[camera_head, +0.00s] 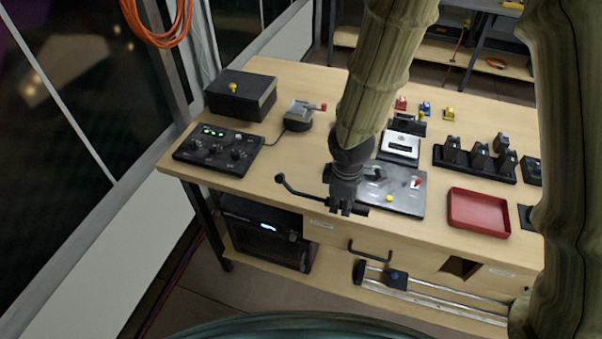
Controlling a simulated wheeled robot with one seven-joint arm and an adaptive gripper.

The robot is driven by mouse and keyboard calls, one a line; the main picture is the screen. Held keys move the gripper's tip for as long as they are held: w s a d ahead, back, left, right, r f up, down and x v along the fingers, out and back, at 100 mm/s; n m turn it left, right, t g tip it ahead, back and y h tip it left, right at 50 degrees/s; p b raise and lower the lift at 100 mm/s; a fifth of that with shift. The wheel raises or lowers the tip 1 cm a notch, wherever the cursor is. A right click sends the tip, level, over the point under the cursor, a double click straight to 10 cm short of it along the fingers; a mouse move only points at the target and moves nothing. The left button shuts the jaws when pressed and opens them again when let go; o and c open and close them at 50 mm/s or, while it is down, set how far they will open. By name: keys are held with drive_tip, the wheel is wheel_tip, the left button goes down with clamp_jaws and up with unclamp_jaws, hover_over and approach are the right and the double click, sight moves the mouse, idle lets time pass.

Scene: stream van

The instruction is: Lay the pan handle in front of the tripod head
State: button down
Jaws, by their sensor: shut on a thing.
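The pan handle (309,194) is a thin black rod with a bent, knobbed left end. My gripper (346,205) points down near the front edge of the wooden table and is shut on the rod's right part, hiding some of it. The rod's left part sticks out over the table's front area; whether it touches the top I cannot tell. I cannot tell for sure which thing is the tripod head. A small grey and black device (298,114) with a red knob stands behind and left of my gripper, with a cable beside it.
A dark plate (405,198) with yellow and red knobs lies right of my gripper. A white-topped box (399,146) stands behind it. A red tray (478,211) lies farther right. A control panel (217,149) and a black box (241,96) stand left. Bare tabletop (258,189) shows at front left.

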drive_tip(key=p, duration=0.5)
hover_over(316, 181)
drive_tip(key=shift+s+f, duration=0.4)
drive_tip(key=shift+f, duration=0.2)
drive_tip(key=shift+w+f, duration=0.1)
drive_tip(key=shift+w, duration=0.1)
drive_tip(key=shift+f+p, duration=0.85)
drive_tip(key=shift+f, duration=0.85)
drive_tip(key=shift+f, duration=0.15)
drive_tip(key=c, duration=1.3)
unclamp_jaws()
drive_tip(key=shift+o, duration=0.2)
wheel_tip(316, 181, up, 12)
drive_tip(key=s+b, duration=0.1)
drive_tip(key=b, duration=0.2)
drive_tip(key=shift+s+a, duration=0.2)
drive_tip(key=shift+a, duration=0.05)
